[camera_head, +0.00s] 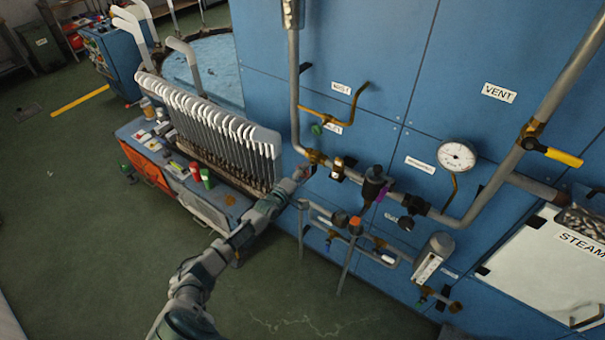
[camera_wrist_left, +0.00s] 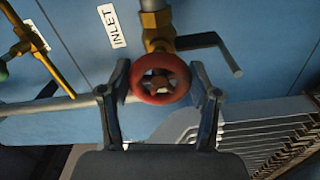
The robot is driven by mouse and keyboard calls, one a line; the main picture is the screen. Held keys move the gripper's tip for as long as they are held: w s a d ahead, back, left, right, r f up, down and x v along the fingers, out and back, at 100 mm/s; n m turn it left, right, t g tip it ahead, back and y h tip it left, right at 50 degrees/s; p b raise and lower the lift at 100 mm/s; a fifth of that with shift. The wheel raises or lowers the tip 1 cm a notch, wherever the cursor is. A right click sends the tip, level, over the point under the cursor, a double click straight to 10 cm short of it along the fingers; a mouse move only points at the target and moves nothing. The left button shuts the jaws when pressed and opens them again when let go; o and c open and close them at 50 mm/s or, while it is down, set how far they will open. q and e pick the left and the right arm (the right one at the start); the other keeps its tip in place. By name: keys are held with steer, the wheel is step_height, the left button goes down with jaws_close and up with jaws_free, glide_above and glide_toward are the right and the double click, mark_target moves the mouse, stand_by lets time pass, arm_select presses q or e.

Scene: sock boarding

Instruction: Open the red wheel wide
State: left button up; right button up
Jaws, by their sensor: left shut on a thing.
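In the head view my left gripper (camera_head: 302,173) reaches the pipework on the blue wall, just below a brass fitting (camera_head: 316,157). There the wheel is mostly hidden by the gripper. My right gripper is not in view.
Grey pipes (camera_head: 294,90) run along the blue panel wall (camera_head: 360,60). A pressure gauge (camera_head: 457,155) and a yellow lever (camera_head: 564,158) are to the right. A rack of pale boards (camera_head: 215,125) stands to the left. The green floor (camera_head: 80,220) is open at left.

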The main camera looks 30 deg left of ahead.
arm_select(q)
steer(key=shift+s+d+f, duration=0.15)
steer(key=shift+d+f, duration=0.05)
steer(key=shift+f, duration=0.4)
steer(key=o, duration=0.9)
steer(key=shift+o, duration=1.2)
steer(key=shift+r, duration=0.1)
steer(key=shift+a+r, duration=0.1)
steer(key=shift+r, duration=0.05)
steer(key=s+a, duration=0.1)
steer(key=s, duration=1)
steer(key=shift+s, duration=0.35)
